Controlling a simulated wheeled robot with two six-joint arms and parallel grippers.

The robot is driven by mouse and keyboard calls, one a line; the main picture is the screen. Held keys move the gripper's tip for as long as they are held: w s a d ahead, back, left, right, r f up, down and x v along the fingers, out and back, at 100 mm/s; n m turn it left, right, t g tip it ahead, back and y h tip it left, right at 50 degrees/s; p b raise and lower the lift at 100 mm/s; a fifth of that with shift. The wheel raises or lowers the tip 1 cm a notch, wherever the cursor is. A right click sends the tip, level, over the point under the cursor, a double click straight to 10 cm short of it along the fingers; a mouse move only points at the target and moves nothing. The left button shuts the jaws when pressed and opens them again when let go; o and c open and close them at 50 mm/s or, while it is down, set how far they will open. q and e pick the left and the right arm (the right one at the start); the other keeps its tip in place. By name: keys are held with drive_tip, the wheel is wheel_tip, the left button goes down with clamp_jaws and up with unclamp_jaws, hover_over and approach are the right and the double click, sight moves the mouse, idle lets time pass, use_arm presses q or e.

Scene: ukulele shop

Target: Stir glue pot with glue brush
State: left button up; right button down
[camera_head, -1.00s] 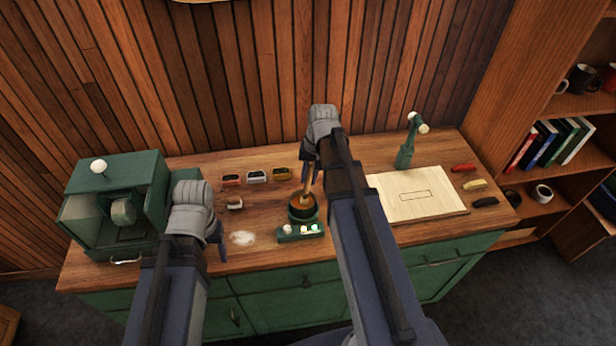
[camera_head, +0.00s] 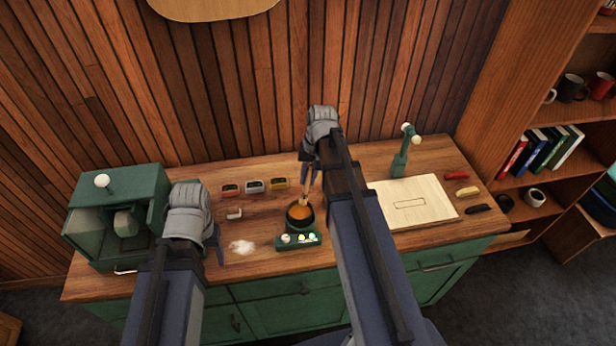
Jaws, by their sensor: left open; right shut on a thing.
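The glue pot (camera_head: 300,224) is a dark round pot with amber glue showing inside, on a green base with small lit knobs. My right gripper (camera_head: 308,176) is above the pot, shut on the glue brush (camera_head: 304,197). The brush points down with its tip at the back part of the pot's opening. I cannot tell how deep the tip is in the glue. The upper handle is partly hidden by the gripper.
A green machine (camera_head: 118,200) stands at the left of the wooden bench. A bookshelf (camera_head: 545,150) stands beyond.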

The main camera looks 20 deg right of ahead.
drive_tip(key=shift+r, duration=0.1)
idle(0.5)
wheel_tip(320, 180, up, 5)
drive_tip(key=p, duration=0.5)
idle(0.4)
